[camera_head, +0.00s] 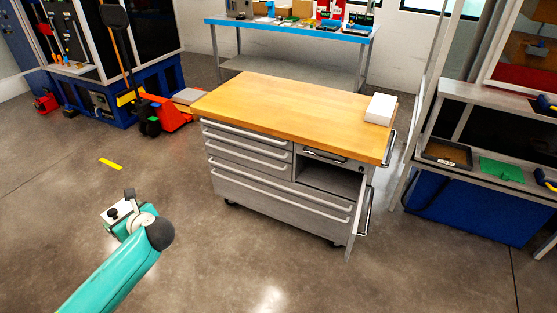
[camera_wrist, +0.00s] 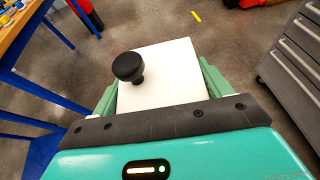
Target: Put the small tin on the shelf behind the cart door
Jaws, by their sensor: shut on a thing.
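My gripper (camera_wrist: 160,88) is shut on a white square-topped thing with a black knob, which I take to be the small tin (camera_wrist: 175,75). In the head view the tin (camera_head: 113,214) is small, at the end of my arm, left of the cart and above the floor. The grey cart (camera_head: 270,195) has a wooden top. Its door (camera_head: 360,215) stands open at the right front, seen nearly edge-on. Behind the doorway, the shelf space (camera_head: 328,178) shows below a small drawer; its inside is shadowed and its floor is partly hidden.
A white block (camera_head: 380,109) lies on the cart top's right end. A red pallet truck (camera_head: 172,115) stands behind left, a blue-edged bench (camera_head: 290,27) at the back. A rack with trays (camera_head: 447,153) stands at right. The floor between my gripper and the cart is clear.

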